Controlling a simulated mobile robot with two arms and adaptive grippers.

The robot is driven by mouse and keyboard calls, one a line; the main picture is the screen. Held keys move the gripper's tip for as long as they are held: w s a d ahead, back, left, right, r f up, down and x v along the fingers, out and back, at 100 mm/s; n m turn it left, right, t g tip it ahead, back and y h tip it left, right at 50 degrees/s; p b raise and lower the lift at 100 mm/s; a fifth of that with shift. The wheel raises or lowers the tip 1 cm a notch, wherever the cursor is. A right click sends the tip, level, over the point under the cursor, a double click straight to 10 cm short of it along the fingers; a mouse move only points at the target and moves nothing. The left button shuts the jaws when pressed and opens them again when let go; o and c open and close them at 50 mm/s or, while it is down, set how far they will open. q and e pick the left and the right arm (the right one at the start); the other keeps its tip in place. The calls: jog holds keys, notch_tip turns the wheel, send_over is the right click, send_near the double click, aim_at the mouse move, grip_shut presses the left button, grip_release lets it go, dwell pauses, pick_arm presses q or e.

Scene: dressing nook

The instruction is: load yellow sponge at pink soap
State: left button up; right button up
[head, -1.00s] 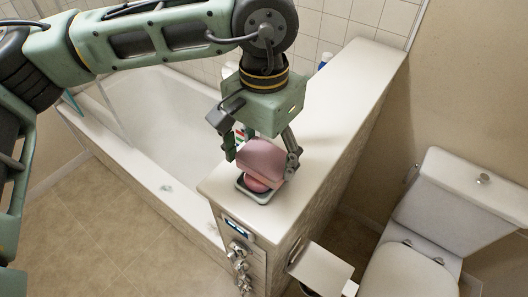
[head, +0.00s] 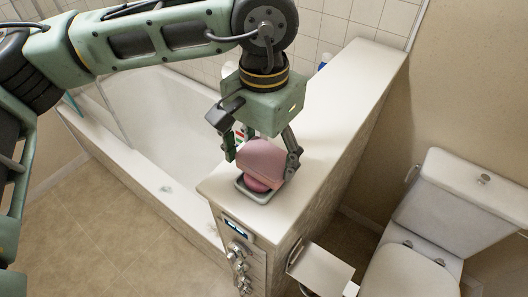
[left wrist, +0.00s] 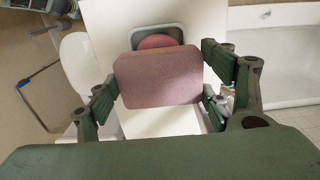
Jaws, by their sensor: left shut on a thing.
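My left gripper (head: 261,165) is shut on a pink block-shaped sponge (head: 264,156); it looks pink, not yellow. The left wrist view also shows the sponge (left wrist: 160,76) between the two green fingers. The rounded pink soap (head: 254,185) rests in a small pale dish (head: 262,199) on the ledge, right below the sponge. In the left wrist view the soap (left wrist: 156,42) is partly hidden behind the sponge. The sponge is over the soap and overlaps it in view; I cannot tell whether they touch. My right gripper is not in view.
The pale ledge (head: 345,95) runs back to the right, mostly clear. Bottles (head: 240,131) stand partly hidden behind my gripper. The bathtub (head: 150,110) lies left, the toilet (head: 410,270) right. A paper holder (head: 322,268) sticks out below the ledge.

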aim_at(264, 158)
pick_arm(q)
jog(key=shift+s+f, duration=0.1)
jog(key=shift+f, duration=0.05)
jog(key=shift+r+p, duration=0.45)
jog(key=shift+r, duration=0.35)
jog(key=shift+r+p, duration=1.3)
jog(key=shift+r, duration=1.5)
jog(key=shift+f, duration=0.1)
